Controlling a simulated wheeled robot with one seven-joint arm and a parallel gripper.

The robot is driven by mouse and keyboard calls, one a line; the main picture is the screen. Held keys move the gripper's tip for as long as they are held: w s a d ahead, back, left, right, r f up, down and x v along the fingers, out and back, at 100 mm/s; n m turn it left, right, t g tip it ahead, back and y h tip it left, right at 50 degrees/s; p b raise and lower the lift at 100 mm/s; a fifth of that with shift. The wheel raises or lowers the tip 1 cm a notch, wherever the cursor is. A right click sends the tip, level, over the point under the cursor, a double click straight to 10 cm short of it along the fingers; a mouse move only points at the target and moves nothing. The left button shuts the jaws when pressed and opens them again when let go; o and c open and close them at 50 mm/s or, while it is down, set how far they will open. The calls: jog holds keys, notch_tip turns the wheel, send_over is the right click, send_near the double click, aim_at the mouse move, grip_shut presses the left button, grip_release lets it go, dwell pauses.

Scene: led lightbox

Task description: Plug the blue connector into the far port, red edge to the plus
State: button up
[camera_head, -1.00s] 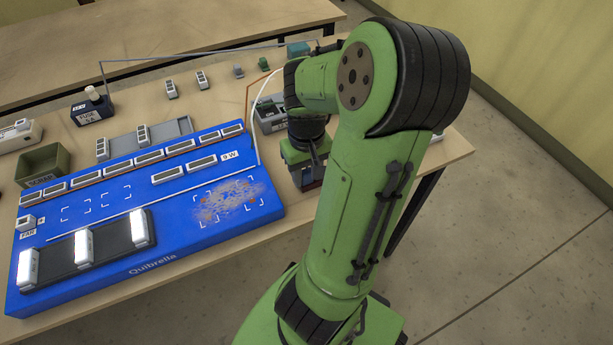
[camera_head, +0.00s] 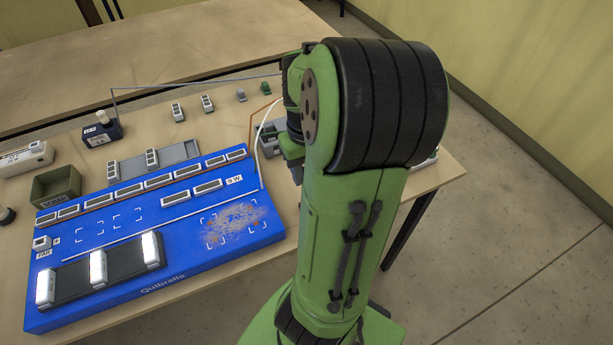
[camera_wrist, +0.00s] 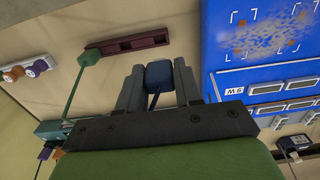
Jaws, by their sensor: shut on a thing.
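My gripper (camera_wrist: 158,85) is shut on the blue connector (camera_wrist: 159,73) in the wrist view. The connector sits between the two grey fingers, with a dark cable running back from it. I cannot make out its red edge. In the head view my arm hides the gripper and connector. The blue board (camera_head: 180,266) lies left of my arm. The far port (camera_head: 41,242) is a small white socket at its left edge, with a plus mark beside it and a FAR label below.
Lit white modules (camera_head: 98,268) stand on a dark strip on the board's front. White sockets line its back edge. A scuffed patch (camera_head: 235,224) marks its right side. A green bin (camera_head: 56,185) and grey tray (camera_head: 153,163) stand behind. A dark red bar (camera_wrist: 128,44) lies on the table.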

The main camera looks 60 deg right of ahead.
jog(key=shift+r, duration=0.15)
jog(key=o, duration=0.3)
jog(key=c, duration=0.4)
jog(key=shift+o, duration=0.2)
notch_tip(320, 180, up, 4)
jog(key=p, duration=0.4)
jog(key=shift+r, duration=0.1)
